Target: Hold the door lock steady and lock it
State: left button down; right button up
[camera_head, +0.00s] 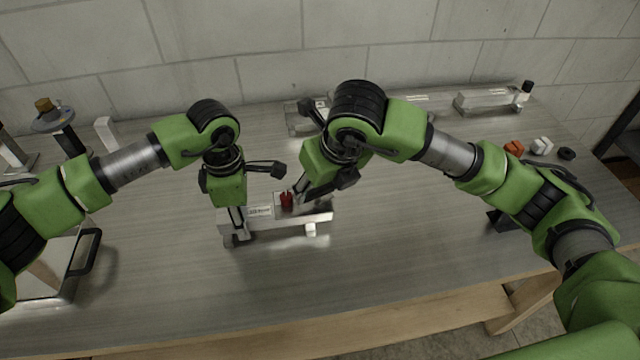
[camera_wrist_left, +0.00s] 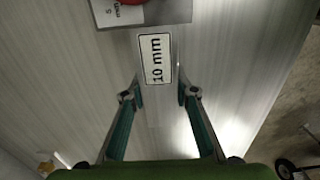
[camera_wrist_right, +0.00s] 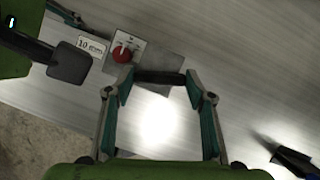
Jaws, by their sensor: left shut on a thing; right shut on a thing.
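The door lock (camera_head: 262,222) is a pale metal block lying lengthwise on the table, with a red knob (camera_head: 286,200) on it. The left wrist view shows its "10 mm" label (camera_wrist_left: 155,59), with the knob cut off at the top edge. My left gripper (camera_head: 238,230) is shut on the lock's left end, fingers on either side of it. My right gripper (camera_head: 312,197) is at the right end. In the right wrist view its fingers are shut on a black handle (camera_wrist_right: 160,77), beside the red knob (camera_wrist_right: 122,53). The right arm partly hides the handle in the head view.
A metal box with a black handle (camera_head: 90,252) stands at the left. Another metal fixture (camera_head: 300,122) sits behind the lock, and a long one (camera_head: 485,100) at the back right. Small orange (camera_head: 514,148) and white (camera_head: 541,146) parts lie at the right. The table front is clear.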

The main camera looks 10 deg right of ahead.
jog(key=shift+m+h, duration=0.7)
jog(key=shift+m, duration=1.2)
jog(key=o, duration=1.1)
